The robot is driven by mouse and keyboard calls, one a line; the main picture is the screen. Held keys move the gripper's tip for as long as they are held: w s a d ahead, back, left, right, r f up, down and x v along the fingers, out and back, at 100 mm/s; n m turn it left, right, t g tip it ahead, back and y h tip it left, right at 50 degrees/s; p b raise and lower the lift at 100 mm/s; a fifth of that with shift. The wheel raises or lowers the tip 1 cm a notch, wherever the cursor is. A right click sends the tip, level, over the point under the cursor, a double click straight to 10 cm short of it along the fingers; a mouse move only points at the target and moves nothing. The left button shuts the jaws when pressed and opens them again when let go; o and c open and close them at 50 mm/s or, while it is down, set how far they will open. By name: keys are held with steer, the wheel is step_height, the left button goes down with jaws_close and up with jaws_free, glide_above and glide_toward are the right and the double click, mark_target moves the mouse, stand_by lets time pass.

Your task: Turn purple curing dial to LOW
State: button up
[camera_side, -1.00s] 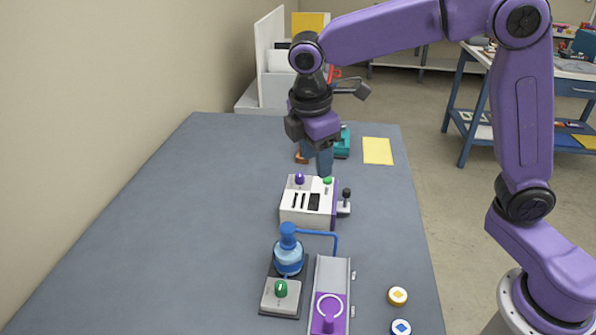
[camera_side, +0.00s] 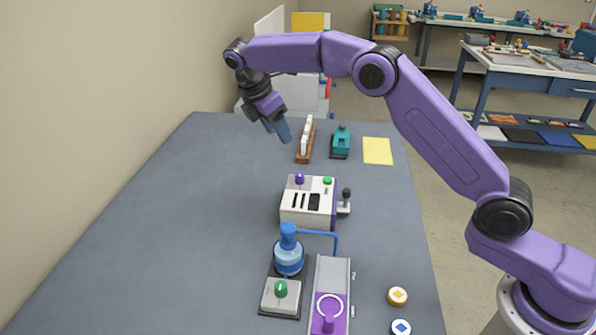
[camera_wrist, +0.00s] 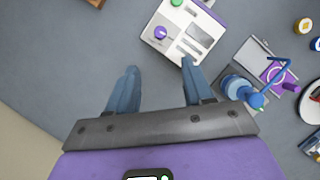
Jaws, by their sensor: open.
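The purple dial (camera_side: 299,179) stands on the top left of a white machine (camera_side: 308,212) with dark slots, a green button (camera_side: 327,181) and a dark lever on its right side. In the wrist view the purple dial (camera_wrist: 160,33) sits on the white panel ahead of my fingers, up and between them. Dial markings are too small to read. My gripper (camera_side: 279,131) is open and empty, raised over the table's far left part, behind and left of the machine. In the wrist view my gripper's two blue fingers (camera_wrist: 158,83) are apart with bare table between them.
A wooden rack (camera_side: 305,142), teal device (camera_side: 340,142) and yellow sheet (camera_side: 377,151) lie behind. The table's left side is clear.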

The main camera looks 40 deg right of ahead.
mark_target(300, 174)
steer(key=x, duration=1.6)
steer(key=shift+f, duration=0.1)
jaws_close()
steer(key=shift+m, duration=0.3)
steer(key=m+g, duration=0.1)
steer(key=m, duration=0.1)
steer(key=m+g, duration=0.1)
steer(key=m, duration=0.2)
steer(key=shift+w+m+y, duration=0.2)
steer(key=shift+m+y, duration=0.1)
steer(key=m+g, duration=0.1)
steer(key=m, duration=0.1)
steer(key=m+g+y, duration=0.1)
steer(key=m, duration=0.2)
steer(key=shift+y, duration=0.3)
steer(key=shift+d+m, duration=0.1)
steer(key=shift+m, duration=0.3)
